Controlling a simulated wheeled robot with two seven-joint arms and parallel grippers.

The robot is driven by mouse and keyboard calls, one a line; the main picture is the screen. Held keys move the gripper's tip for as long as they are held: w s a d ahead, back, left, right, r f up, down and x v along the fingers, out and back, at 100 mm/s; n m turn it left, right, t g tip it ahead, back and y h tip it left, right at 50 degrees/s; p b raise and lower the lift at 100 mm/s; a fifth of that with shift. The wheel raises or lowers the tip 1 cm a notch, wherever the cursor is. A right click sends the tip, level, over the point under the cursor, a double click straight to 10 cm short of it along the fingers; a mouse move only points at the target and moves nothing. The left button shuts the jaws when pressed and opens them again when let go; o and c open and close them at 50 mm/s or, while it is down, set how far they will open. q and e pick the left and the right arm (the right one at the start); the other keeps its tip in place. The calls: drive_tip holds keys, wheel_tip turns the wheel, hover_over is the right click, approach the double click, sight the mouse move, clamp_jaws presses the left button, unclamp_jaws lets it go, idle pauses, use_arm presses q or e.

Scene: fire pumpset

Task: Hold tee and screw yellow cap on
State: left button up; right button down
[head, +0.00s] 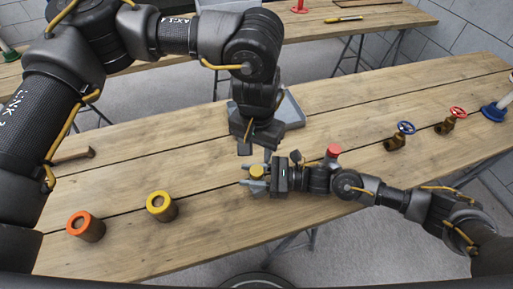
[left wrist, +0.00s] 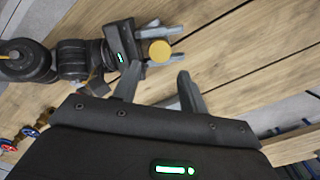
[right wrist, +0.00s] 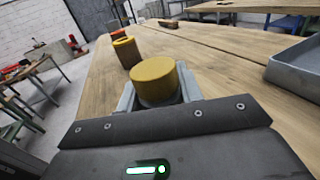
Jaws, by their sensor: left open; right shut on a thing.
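My right gripper (head: 249,178) reaches in from the right, low over the table, and is shut on a round piece with a flat yellow cap (head: 257,171) on top. In the right wrist view the yellow cap (right wrist: 155,80) stands upright between the fingers, with a darker part below it, mostly hidden. I cannot tell whether that part is the tee. My left gripper (head: 256,151) points down, open and empty, just behind and above the yellow cap. In the left wrist view the cap (left wrist: 160,51) lies beyond the open fingers, apart from them.
A yellow-ringed cylinder (head: 161,207) and an orange-ringed cylinder (head: 86,227) stand at the front left. A grey tray (head: 291,112) lies behind my left gripper. A red-topped piece (head: 333,151) stands behind my right arm. Blue-wheeled (head: 398,138) and red-wheeled (head: 448,123) valves sit right.

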sight(256, 170)
use_arm(q)
drive_tip(key=shift+f, duration=4.05)
drive_tip(key=shift+c, duration=0.2)
drive_tip(key=c, duration=0.7)
drive_tip(key=o, duration=1)
drive_tip(key=shift+o, duration=0.2)
drive_tip(key=shift+r, duration=0.1)
drive_tip(key=shift+r, duration=2.2)
